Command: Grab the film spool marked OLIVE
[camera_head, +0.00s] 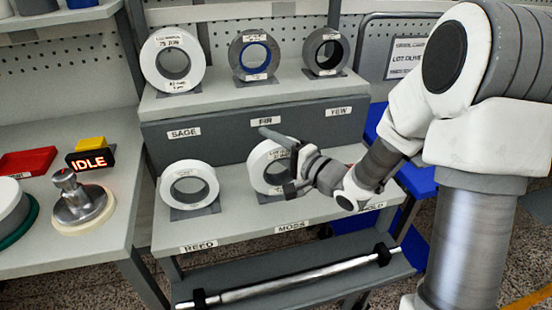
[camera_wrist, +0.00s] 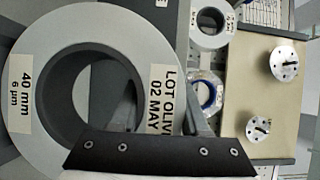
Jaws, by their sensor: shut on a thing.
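The white film spool (camera_head: 256,163) stands upright at the middle place of the lower shelf, above the label MOSS. In the wrist view the same spool (camera_wrist: 40,45) fills the left side, and its label reads LOT OLIV…, 02 MAY, with 40 mm on the opposite side. My gripper (camera_head: 284,162) is shut on this spool, with one dark finger at its top and one at its lower right. The gripper hides the spool's right part. In the wrist view a dark finger crosses the spool's lower edge. I cannot tell whether the spool is clear of its cradle.
Another white spool (camera_head: 188,187) stands left on the lower shelf, above REED. The upper shelf holds a white spool (camera_head: 173,60), a grey blue-cored spool (camera_head: 262,38) and a grey spool (camera_head: 326,33). A metal bar (camera_head: 300,279) lies below. The left bench has an IDLE display (camera_head: 89,161).

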